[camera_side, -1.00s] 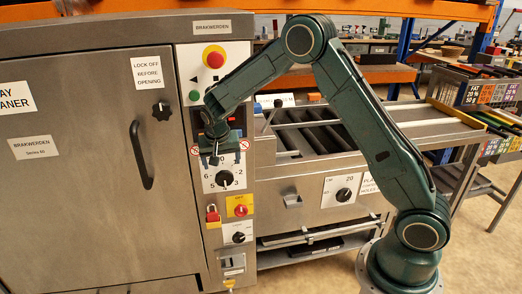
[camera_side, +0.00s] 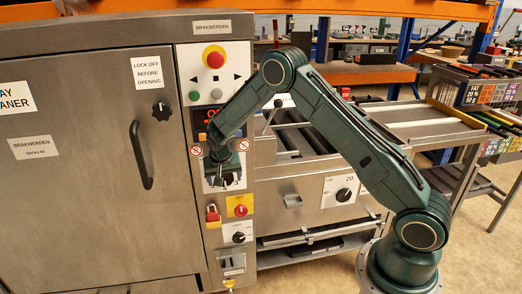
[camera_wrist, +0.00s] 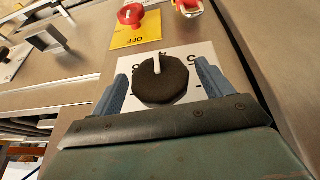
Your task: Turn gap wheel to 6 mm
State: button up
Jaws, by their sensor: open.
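The gap wheel (camera_wrist: 160,82) is a black knob with a white pointer line on a white dial plate, seen close in the wrist view. Its pointer points toward the top of that picture. Most of the dial's numbers are hidden. In the side view my gripper covers the knob, and only part of the dial plate (camera_side: 236,184) shows. My gripper (camera_wrist: 160,75) is open, with one blue-grey finger on each side of the knob. I cannot tell whether the fingers touch it. In the side view my gripper (camera_side: 222,180) is in front of the dial.
A red switch on a yellow plate (camera_side: 240,206) and a red padlock (camera_side: 212,214) are just below the dial. A lower black knob (camera_side: 239,238) is under them. Above are the red stop button (camera_side: 214,57) and a green button (camera_side: 194,96). The door handle (camera_side: 141,155) is left.

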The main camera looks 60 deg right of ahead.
jog(key=c, duration=1)
jog(key=shift+t+y, duration=0.3)
jog(key=shift+y, duration=0.1)
jog(key=shift+s+d+m+t+y, duration=0.15)
jog(key=shift+m+t+y, duration=0.25)
jog(key=shift+t+y, duration=0.5)
jog(key=m+t+y, duration=0.1)
jog(key=t+y, duration=0.2)
jog(key=shift+d+f, duration=0.1)
jog(key=t+y, duration=0.1)
jog(key=t, duration=0.1)
jog(key=m+t+y, duration=0.1)
jog(key=t, duration=0.1)
jog(key=shift+s+f+y, duration=0.1)
jog(key=shift+f+y, duration=0.05)
jog(key=shift+y, duration=0.15)
jog(key=shift+m+t+y, duration=0.6)
jog(key=shift+t+y, duration=0.3)
jog(key=shift+t, duration=0.6)
